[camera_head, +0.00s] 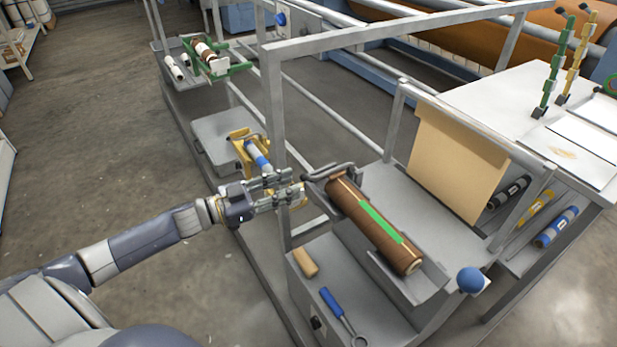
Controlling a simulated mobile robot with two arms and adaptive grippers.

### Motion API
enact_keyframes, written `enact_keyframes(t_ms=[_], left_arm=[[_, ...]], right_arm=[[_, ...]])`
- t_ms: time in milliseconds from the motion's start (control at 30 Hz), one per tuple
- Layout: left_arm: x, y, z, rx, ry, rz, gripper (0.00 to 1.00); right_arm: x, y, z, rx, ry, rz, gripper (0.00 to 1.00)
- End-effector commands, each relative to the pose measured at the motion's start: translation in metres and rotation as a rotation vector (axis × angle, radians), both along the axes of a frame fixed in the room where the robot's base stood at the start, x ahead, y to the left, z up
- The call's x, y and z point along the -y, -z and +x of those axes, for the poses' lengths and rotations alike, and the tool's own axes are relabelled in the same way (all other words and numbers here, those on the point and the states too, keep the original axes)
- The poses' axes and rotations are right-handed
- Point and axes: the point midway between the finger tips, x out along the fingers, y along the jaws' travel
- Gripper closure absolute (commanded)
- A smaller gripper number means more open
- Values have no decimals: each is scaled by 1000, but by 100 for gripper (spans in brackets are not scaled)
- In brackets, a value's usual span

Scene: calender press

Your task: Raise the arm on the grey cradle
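The grey cradle (428,283) stands on the grey bench at centre right and carries a brown roll (350,197) with a bright green stripe. The cradle's dark grey arm (343,167) is a bent loop at the roll's far-left end, low and close to the roll. My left gripper (299,192) reaches in from the left, with its fingertips just left of the arm's loop. I cannot tell whether they touch it, or whether the fingers are open or shut. My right gripper is not in view.
A grey frame post (276,120) rises right behind my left gripper. A yellow cradle (238,138) and a green cradle (233,68) stand farther back. A blue knob (470,280) is at front right. A blue-handled tool (332,301) and a tan block (305,262) lie below.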

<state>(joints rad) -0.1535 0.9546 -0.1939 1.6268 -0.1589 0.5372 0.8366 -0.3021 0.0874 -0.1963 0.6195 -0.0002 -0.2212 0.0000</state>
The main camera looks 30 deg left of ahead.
Motion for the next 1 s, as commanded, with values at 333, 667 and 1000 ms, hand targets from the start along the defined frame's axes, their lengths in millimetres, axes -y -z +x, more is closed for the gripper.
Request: enact_keyframes(t_ms=[333, 667, 1000], left_arm=[[29, -2, 41, 2, -2, -1, 69], [37, 0, 52, 0, -1, 1, 69], [37, 0, 52, 0, -1, 1, 100]], right_arm=[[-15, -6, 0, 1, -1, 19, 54], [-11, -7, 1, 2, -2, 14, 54], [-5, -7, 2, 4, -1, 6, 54]])
